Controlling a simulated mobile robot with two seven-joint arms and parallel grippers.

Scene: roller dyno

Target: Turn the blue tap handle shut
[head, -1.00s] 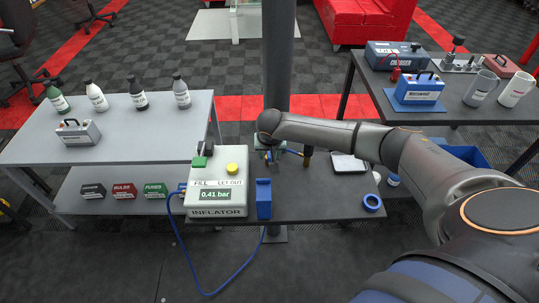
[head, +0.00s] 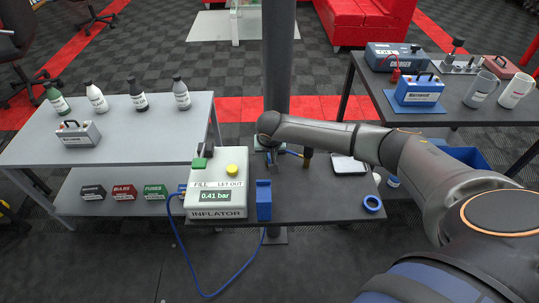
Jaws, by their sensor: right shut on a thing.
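My right arm reaches in from the right across the small dark table. My right gripper (head: 271,157) points down behind the inflator, low over the table. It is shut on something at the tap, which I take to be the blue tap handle. The wrist and fingers hide most of the handle and tap. A thin blue piece (head: 291,153) shows just right of the fingers, beside a brown upright fitting (head: 307,157). How far the handle is turned cannot be told. My left gripper is not in view.
The inflator (head: 216,188), reading 0.41 bar, stands left of the gripper, with a blue hose (head: 189,260) hanging to the floor. A grey post (head: 278,60) rises behind.

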